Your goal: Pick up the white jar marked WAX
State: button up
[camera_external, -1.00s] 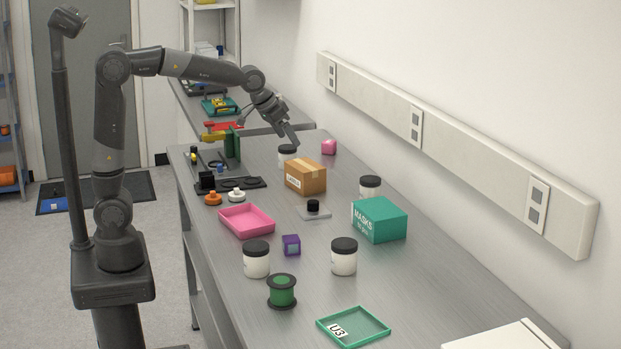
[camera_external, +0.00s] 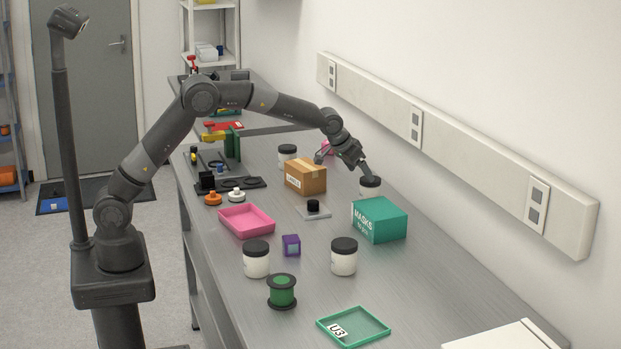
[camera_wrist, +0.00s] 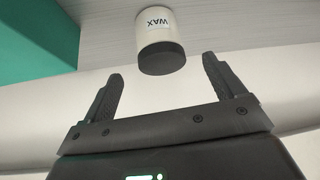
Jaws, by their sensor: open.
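The white jar marked WAX (camera_wrist: 157,30) has a dark lid and shows upside down in the wrist view, ahead of and between my open fingers. My gripper (camera_wrist: 162,85) is open and empty, with the jar beyond its fingertips. In the external view this jar (camera_external: 370,190) stands behind the green MASKS box, and my gripper (camera_external: 364,168) is just above and beside its lid. Whether a finger touches the jar cannot be told. Other similar white jars with black lids stand at the back (camera_external: 287,158), front left (camera_external: 257,262) and front right (camera_external: 344,260); their labels are not readable.
The green MASKS box (camera_external: 380,220) stands close in front of the jar; its side (camera_wrist: 35,35) fills the wrist view's upper left. A cardboard box (camera_external: 305,177) is to the left. The wall with a socket rail (camera_external: 450,145) runs behind.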

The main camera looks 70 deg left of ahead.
aim_at(370, 187)
jog(key=x, duration=0.9)
jog(key=shift+c, duration=0.2)
jog(key=c, duration=1.1)
jog(key=shift+r, duration=0.15)
jog(key=shift+c, duration=0.2)
